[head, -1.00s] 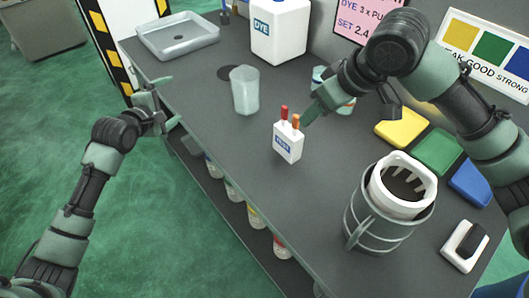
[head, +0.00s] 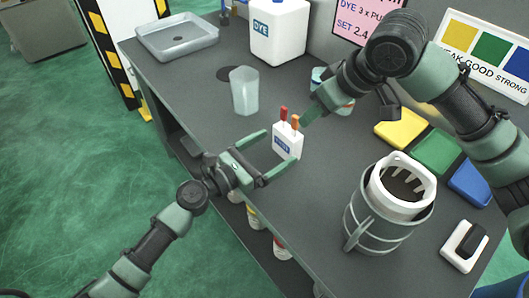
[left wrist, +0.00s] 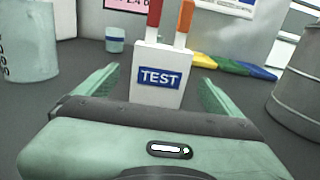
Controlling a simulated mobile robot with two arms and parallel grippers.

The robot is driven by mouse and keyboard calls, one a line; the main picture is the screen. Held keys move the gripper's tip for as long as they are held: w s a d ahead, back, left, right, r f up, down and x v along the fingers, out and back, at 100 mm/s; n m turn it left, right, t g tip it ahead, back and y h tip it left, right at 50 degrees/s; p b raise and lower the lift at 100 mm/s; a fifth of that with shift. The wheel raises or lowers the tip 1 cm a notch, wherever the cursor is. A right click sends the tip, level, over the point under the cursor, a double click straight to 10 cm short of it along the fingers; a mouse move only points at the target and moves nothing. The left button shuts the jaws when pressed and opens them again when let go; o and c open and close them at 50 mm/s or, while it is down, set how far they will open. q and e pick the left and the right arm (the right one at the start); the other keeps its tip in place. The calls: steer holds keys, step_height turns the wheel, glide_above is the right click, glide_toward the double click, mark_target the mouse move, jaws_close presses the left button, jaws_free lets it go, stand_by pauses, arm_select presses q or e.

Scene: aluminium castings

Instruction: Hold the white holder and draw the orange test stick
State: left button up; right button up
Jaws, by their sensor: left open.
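The white holder (head: 288,142) with a blue TEST label stands upright on the grey bench; it also fills the middle of the left wrist view (left wrist: 160,62). A red stick (head: 283,113) and the orange test stick (head: 295,121) stand up out of its top. My left gripper (head: 280,147) is open, with one finger on each side of the holder and gaps visible in the left wrist view. My right gripper (head: 311,112) has its fingertips close beside the orange stick's top. Whether they touch or grip it cannot be told.
A translucent beaker (head: 244,90) stands left of the holder, with a white DYE jug (head: 280,30) and grey tray (head: 177,38) behind.

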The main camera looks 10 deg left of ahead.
mark_target(282, 143)
arm_select(q)
steer(key=shift+x, duration=2.65)
steer(key=c, duration=1.4)
